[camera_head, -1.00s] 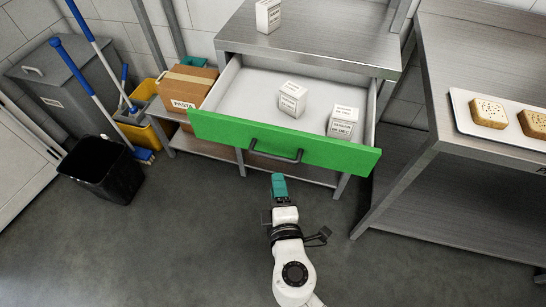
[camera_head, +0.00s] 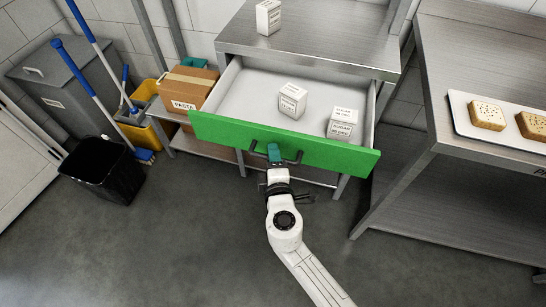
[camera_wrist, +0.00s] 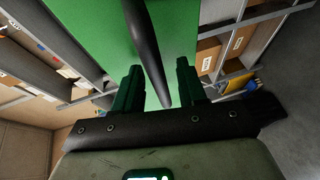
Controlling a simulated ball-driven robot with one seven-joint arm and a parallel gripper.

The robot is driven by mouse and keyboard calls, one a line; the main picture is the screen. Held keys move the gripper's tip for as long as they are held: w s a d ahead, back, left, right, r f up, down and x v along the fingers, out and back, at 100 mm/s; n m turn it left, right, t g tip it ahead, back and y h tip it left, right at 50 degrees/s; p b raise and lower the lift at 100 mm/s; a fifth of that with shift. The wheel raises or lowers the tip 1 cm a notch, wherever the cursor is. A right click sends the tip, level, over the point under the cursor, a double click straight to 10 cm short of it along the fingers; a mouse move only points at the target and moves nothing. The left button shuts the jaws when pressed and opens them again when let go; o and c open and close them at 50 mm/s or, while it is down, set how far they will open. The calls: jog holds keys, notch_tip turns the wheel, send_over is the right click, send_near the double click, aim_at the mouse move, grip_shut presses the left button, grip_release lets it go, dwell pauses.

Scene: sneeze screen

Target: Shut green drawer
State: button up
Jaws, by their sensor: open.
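The green drawer (camera_head: 220,130) stands pulled out from under the steel worktop, with its green front facing me and a dark bar handle (camera_head: 292,160) on it. Two small white boxes, one (camera_head: 292,99) near the middle and one (camera_head: 342,122) at the right, stand inside the drawer. My gripper (camera_head: 274,153) is at the drawer front, by the left part of the handle. In the wrist view my gripper (camera_wrist: 158,85) is open, its two teal fingers on either side of the dark handle (camera_wrist: 146,45), with the green front (camera_wrist: 95,25) beyond. I cannot tell whether they touch.
A steel worktop (camera_head: 310,45) with a white box (camera_head: 268,17) is above the drawer. A second steel table (camera_head: 470,155) with a bread tray stands at the right. A black bin (camera_head: 102,170) and a pasta box (camera_head: 188,88) are at the left. The floor in front is clear.

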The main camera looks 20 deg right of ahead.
grip_shut()
dwell(0.5)
jog(key=w+d+b, duration=0.3)
jog(key=w+d, duration=0.2)
jog(key=w, duration=0.2)
jog(key=w+d+b, duration=0.3)
jog(key=w+d, duration=0.3)
jog(key=w, duration=0.2)
jog(key=w+d+b, duration=0.4)
jog(key=w+d, duration=0.1)
jog(key=w, duration=0.2)
jog(key=shift+w+d, duration=0.2)
jog(key=shift+w, duration=0.05)
grip_release()
